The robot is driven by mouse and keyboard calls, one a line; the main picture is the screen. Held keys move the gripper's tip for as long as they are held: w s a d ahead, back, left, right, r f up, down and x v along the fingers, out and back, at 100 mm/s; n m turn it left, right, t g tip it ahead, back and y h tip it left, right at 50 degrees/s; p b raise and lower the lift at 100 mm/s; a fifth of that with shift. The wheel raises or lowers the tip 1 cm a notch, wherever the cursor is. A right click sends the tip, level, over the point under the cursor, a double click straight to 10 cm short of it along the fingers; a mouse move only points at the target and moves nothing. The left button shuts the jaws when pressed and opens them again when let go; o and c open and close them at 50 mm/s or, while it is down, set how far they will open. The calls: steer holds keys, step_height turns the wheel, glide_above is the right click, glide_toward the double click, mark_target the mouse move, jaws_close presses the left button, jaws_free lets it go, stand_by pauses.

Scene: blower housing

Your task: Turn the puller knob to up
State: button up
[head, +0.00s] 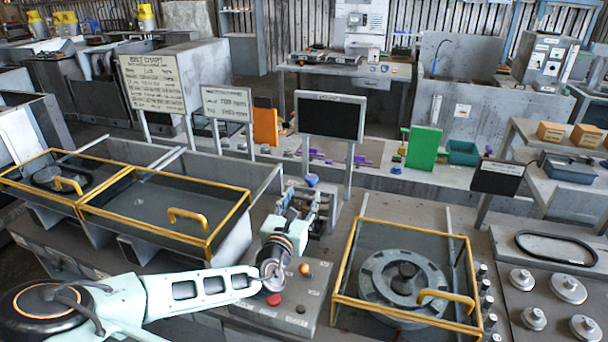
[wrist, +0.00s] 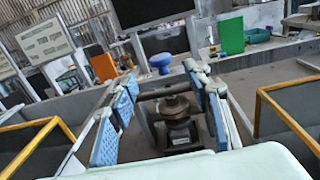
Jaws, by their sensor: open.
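A blue knob (head: 312,180) stands upright at the far end of a small metal fixture (head: 325,208), which I take to be the puller. In the wrist view the blue knob (wrist: 160,63) shows beyond the fingertips, apart from them. My gripper (head: 303,203) is over the fixture; in the wrist view my gripper (wrist: 160,78) is open, its blue pads wide apart. A rusty round part on a dark block (wrist: 176,112) shows between the fingers, not visibly gripped. No marking on the knob's setting can be read.
A grey panel with a red button (head: 273,299) and an orange knob (head: 305,268) lies below my wrist. Yellow-framed clear covers (head: 205,243) (head: 410,235) flank the fixture. A black sign (head: 331,117) on posts rises behind the knob.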

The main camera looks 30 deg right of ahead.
mark_target(312, 177)
steer(key=p+x, duration=0.2)
steer(key=x, duration=0.8)
steer(key=shift+w+d, duration=0.15)
steer(key=shift+d, duration=0.1)
steer(key=c, duration=1.2)
steer(key=shift+o, duration=0.2)
